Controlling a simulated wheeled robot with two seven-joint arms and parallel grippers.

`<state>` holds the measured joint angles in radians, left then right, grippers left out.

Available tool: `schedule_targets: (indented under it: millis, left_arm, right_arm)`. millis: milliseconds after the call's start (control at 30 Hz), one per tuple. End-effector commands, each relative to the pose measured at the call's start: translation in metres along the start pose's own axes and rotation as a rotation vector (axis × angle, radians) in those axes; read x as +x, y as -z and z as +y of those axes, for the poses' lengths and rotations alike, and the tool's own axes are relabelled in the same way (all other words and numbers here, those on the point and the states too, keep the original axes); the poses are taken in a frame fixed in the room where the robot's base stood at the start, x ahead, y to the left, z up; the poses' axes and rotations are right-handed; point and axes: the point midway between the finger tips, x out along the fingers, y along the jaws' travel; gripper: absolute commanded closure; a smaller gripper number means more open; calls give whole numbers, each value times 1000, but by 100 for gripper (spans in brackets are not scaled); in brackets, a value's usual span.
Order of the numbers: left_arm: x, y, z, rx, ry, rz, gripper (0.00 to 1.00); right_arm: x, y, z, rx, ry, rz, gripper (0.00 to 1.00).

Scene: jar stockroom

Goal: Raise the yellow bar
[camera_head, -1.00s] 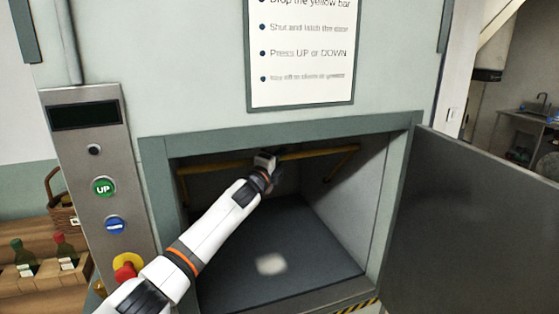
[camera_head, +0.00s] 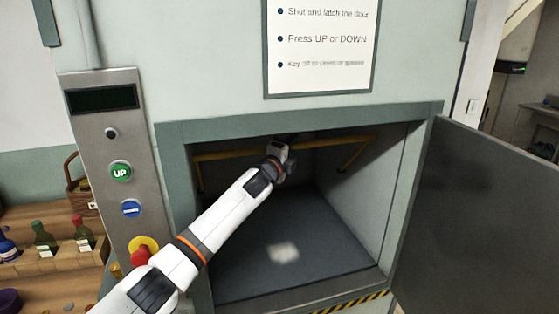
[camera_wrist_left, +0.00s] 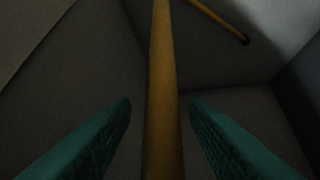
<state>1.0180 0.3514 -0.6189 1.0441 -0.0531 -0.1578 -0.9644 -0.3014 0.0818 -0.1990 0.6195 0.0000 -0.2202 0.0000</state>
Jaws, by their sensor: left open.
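The yellow bar (camera_head: 330,142) spans the upper part of the open lift compartment, with side arms running back along the walls. My left arm reaches in from the lower left, and my left gripper (camera_head: 285,145) is at the middle of the bar. In the left wrist view the bar (camera_wrist_left: 163,100) runs between the two green fingers of the left gripper (camera_wrist_left: 160,115). The fingers are apart, with a gap on each side of the bar. In the head view my gripper hides part of the bar. My right gripper is not in view.
The compartment floor (camera_head: 325,255) is bare. Its dark door (camera_head: 480,215) stands open at the right. A control panel (camera_head: 112,215) with UP, blue and red buttons stands at the left. Bottles (camera_head: 45,240) stand on wooden shelves at the far left. A sign (camera_head: 320,45) hangs above.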

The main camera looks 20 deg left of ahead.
Motion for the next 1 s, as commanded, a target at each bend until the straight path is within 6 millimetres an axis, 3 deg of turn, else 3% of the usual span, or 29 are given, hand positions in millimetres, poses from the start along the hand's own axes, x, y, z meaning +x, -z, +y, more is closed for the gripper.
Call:
schedule_targets:
  millis: [600, 1000]
  left_arm:
    - [-96, 2, -3, 3, 0, 1, 59]
    - [-106, 2, 0, 1, 0, 1, 59]
  right_arm:
    - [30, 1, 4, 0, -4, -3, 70]
    - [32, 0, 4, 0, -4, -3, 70]
